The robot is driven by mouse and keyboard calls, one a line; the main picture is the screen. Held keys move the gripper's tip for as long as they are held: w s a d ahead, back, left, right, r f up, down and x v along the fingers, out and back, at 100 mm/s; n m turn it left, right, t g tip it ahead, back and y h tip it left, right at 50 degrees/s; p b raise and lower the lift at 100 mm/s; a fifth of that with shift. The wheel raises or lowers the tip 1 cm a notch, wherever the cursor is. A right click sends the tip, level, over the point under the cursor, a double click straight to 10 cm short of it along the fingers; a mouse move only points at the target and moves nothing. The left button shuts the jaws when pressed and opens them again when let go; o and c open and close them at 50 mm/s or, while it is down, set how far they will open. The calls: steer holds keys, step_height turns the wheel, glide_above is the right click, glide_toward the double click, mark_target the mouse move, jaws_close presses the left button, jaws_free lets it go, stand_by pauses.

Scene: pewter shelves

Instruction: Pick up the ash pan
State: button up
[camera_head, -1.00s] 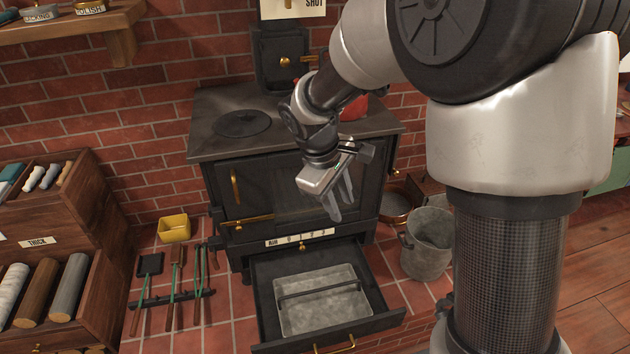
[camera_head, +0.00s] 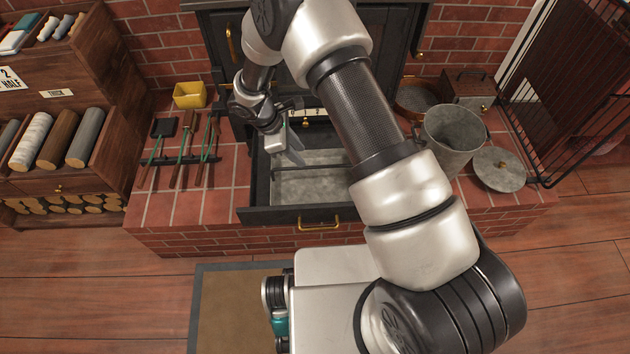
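The ash pan (camera_head: 312,186) is a grey, speckled, shallow rectangular metal pan with a dark bar handle across it. It lies in the pulled-out dark drawer (camera_head: 290,214) at the foot of the stove. My forearm covers its right part. My gripper (camera_head: 295,153) is over the rear left part of the drawer, pointing down toward the pan. Its fingers look apart with nothing between them. I cannot tell exactly how high the fingertips are above the bar.
A metal bucket (camera_head: 452,143) and a round lid (camera_head: 499,170) stand to the right on the brick hearth. Fire tools (camera_head: 183,150) and a yellow tub (camera_head: 189,95) are to the left. A log rack (camera_head: 60,140) is farther left. A brown mat (camera_head: 235,308) lies on the floor.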

steer(key=b, duration=0.1)
glide_toward(325, 178)
steer(key=shift+b+x, duration=0.5)
steer(key=shift+x, duration=2.2)
steer(key=shift+s+a+r, duration=0.1)
steer(key=shift+a, duration=0.05)
jaws_close()
